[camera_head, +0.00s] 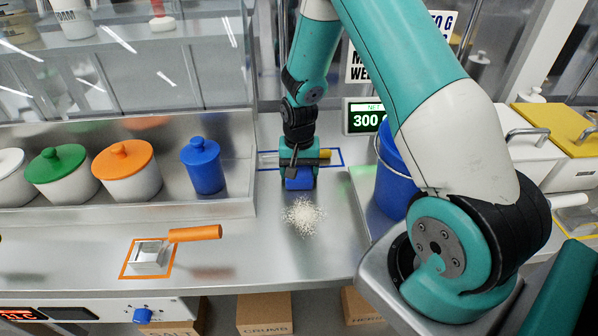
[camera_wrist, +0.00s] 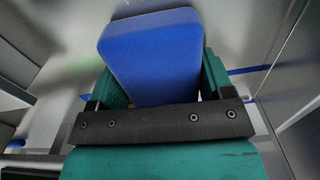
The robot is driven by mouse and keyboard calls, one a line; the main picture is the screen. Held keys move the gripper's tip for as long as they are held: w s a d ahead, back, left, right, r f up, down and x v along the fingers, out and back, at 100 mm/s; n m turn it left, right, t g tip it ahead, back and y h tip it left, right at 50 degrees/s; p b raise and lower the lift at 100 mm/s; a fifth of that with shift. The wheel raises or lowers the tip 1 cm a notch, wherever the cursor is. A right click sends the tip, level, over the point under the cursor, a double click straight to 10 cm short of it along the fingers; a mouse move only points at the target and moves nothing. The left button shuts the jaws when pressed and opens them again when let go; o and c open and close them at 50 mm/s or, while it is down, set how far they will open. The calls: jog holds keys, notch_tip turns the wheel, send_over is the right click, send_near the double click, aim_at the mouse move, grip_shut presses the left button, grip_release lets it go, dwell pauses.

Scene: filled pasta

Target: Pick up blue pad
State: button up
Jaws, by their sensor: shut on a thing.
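The blue pad (camera_wrist: 152,55) fills the top middle of the wrist view as a rounded blue block. My gripper (camera_wrist: 155,88) is shut on it, with a green finger on each side. In the head view the blue pad (camera_head: 299,181) shows at the lower end of my gripper (camera_head: 298,172), just behind a pile of white grains. I cannot tell whether the pad touches the counter.
The white grain pile (camera_head: 303,215) lies on the steel counter. A scoop with an orange handle (camera_head: 195,233) lies at the front left. Lidded pots (camera_head: 127,170) line the left, and a blue bucket (camera_head: 394,180) stands at the right. A yellow-ended tool (camera_head: 325,154) lies behind my gripper.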

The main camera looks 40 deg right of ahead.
aim_at(299, 167)
jog(key=shift+r, duration=0.15)
notch_tip(299, 167, up, 20)
jog(key=b, duration=0.2)
